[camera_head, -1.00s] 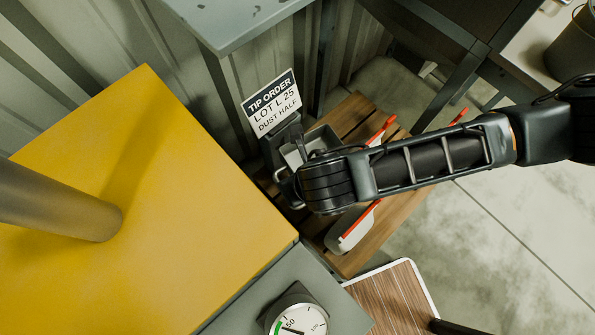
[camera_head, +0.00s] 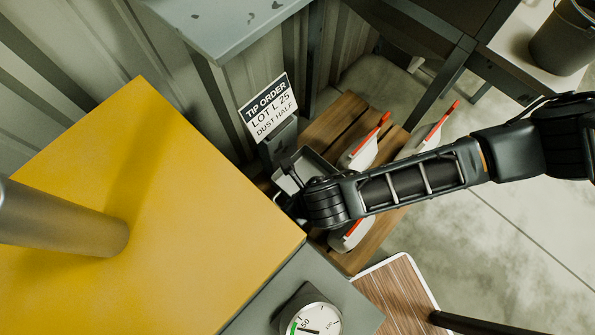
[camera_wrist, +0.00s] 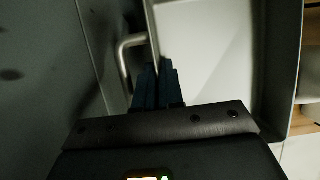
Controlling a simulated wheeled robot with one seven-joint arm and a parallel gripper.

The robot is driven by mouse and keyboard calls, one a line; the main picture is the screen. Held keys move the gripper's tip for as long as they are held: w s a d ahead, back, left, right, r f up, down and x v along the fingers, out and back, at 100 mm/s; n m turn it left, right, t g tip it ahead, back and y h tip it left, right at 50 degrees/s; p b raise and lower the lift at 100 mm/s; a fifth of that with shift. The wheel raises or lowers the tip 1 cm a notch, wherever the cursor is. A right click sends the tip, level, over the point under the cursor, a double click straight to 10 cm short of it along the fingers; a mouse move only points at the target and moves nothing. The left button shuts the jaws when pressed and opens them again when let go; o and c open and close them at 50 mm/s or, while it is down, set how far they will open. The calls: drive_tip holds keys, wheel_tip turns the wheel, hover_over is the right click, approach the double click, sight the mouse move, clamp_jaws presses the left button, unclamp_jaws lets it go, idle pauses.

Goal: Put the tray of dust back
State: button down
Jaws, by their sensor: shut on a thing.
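The grey tray (camera_head: 318,166) shows in the head view beside my wrist, below the sign, partly hidden by my arm. In the wrist view the tray (camera_wrist: 205,50) fills the middle and right, with a pale inside and grey walls; I cannot tell whether dust lies in it. A bent metal handle (camera_wrist: 124,62) stands on its left side. In the head view my gripper (camera_head: 289,182) is mostly hidden behind my wrist.
A sign (camera_head: 268,108) reads "TIP ORDER LOT L 25 DUST HALF". A wooden slatted stand (camera_head: 335,118) holds pale red-edged scoops (camera_head: 362,152). A yellow-topped block (camera_head: 170,190) is close on the left, a dial gauge (camera_head: 318,322) in front. A grey table (camera_head: 235,25) is behind.

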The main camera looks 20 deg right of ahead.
wheel_tip(320, 180, down, 11)
drive_tip(key=shift+r, duration=0.1)
idle(0.4)
drive_tip(key=shift+f+b, duration=0.4)
drive_tip(key=shift+b, duration=0.1)
drive_tip(key=c, duration=1.7)
unclamp_jaws()
drive_tip(key=o, duration=0.4)
drive_tip(key=shift+o, duration=0.2)
